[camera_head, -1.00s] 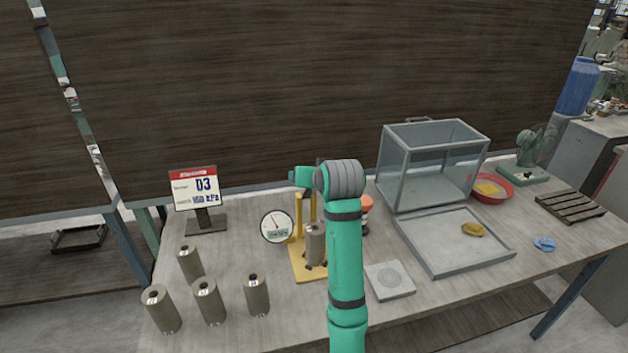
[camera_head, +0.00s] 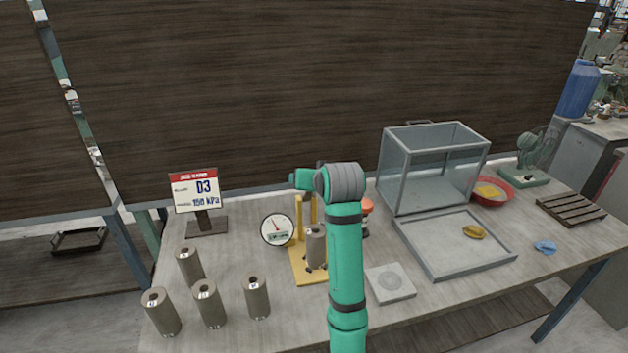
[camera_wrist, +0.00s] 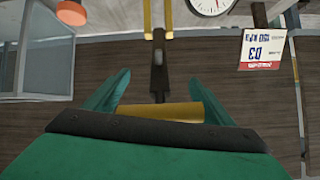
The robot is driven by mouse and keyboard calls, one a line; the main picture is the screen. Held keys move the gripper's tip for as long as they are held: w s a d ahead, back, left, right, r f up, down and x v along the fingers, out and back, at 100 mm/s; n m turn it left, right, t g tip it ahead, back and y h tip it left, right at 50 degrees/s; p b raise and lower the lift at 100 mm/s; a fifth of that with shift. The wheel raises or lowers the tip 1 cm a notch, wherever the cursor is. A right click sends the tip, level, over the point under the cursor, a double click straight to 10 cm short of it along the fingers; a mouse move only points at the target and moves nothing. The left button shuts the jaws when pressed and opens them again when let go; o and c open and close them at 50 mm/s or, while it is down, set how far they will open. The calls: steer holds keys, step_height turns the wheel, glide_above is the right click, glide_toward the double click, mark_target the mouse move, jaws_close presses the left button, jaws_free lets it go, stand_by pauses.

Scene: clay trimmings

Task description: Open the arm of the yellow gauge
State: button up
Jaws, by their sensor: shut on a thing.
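The yellow gauge (camera_head: 309,268) stands on the table with its round white dial (camera_head: 277,230) at its left. A grey-brown clay cylinder (camera_head: 315,246) stands upright on its base, partly behind my arm. In the wrist view, the gauge's dark arm (camera_wrist: 159,65) runs from the yellow posts (camera_wrist: 158,18) to a yellow handle (camera_wrist: 172,112). My gripper (camera_wrist: 158,88) is shut on this handle, which lies crosswise between the two green fingers. The dial also shows at the top of the wrist view (camera_wrist: 210,3). In the head view my fingers are hidden by my own arm.
Several clay cylinders (camera_head: 208,303) stand at the front left, before a D3 sign (camera_head: 195,190). A flat square plate (camera_head: 390,283) lies right of my arm. A glass box (camera_head: 430,165) and a grey tray (camera_head: 455,243) fill the right side. A dark wall stands behind.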

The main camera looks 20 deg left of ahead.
steer(key=o, duration=1.5)
steer(key=shift+w+f, duration=0.1)
steer(key=shift+f, duration=0.2)
steer(key=shift+r, duration=0.15)
steer(key=shift+r, duration=0.1)
steer(key=shift+s+d+r, duration=0.2)
steer(key=shift+s, duration=0.1)
steer(key=v, duration=0.9)
steer(key=shift+s+d+r, duration=0.15)
steer(key=shift+s, duration=0.2)
steer(key=shift+c, duration=0.6)
